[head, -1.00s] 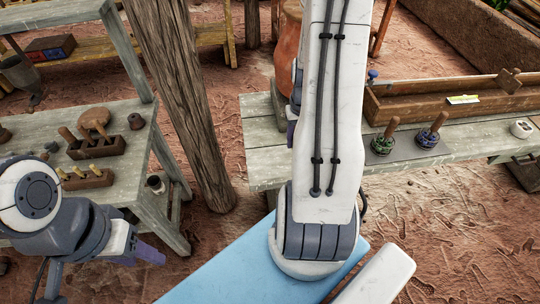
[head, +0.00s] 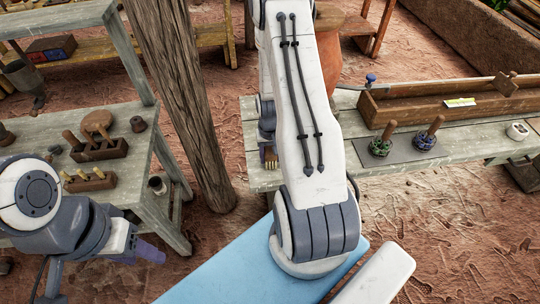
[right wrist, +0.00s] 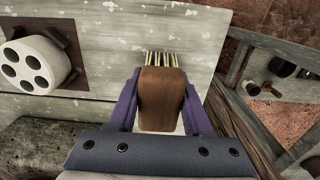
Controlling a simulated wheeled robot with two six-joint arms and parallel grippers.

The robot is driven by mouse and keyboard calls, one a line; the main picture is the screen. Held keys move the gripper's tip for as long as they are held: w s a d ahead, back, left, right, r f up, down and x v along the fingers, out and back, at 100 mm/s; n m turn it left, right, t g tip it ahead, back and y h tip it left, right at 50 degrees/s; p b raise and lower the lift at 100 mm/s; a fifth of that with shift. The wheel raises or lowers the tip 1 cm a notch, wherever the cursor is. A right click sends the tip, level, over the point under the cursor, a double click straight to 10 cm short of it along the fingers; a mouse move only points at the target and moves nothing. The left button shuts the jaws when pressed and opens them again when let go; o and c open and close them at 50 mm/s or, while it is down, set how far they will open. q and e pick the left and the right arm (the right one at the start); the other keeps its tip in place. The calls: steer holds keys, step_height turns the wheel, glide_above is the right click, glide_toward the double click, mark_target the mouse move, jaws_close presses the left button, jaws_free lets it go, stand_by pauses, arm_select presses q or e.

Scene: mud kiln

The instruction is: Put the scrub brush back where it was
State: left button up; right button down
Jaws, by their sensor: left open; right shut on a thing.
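The scrub brush has a brown wooden block (right wrist: 160,98) with pale bristles and sits between the purple fingers of my right gripper (right wrist: 161,112) in the right wrist view. In the head view the brush (head: 270,157) shows small at the left end of the grey plank bench (head: 256,180), beside my right arm. Its bristles point away from the gripper, and I cannot tell whether they touch the bench. The right gripper is mostly hidden by my forearm in the head view. My left gripper (head: 148,252) is open and empty at the lower left, away from the brush.
A white cylinder with dark holes (right wrist: 35,62) is left of the brush in the wrist view. A wooden post (head: 190,100) stands between the bench and left table (head: 60,140).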

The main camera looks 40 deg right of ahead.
steer(key=shift+f, duration=0.1)
steer(key=shift+c, duration=1.6)
jaws_free()
step_height(320, 180, up, 12)
steer(key=shift+r+b, duration=0.2)
steer(key=shift+b, duration=0.45)
steer(key=s+a+r+n, duration=0.1)
steer(key=a+r+n, duration=0.25)
steer(key=a, duration=0.55)
steer(key=s+a+r+n, duration=0.1)
steer(key=a+r+n, duration=0.25)
steer(key=a, duration=0.65)
steer(key=s+a+r+n, duration=0.2)
steer(key=s+a+n, duration=0.1)
steer(key=s+a, duration=0.3)
steer(key=s+a+r+n+y, duration=0.1)
steer(key=s+a+r+n, duration=0.2)
steer(key=s+a, duration=0.3)
steer(key=shift+s+r+n, duration=0.3)
steer(key=shift+s, duration=0.75)
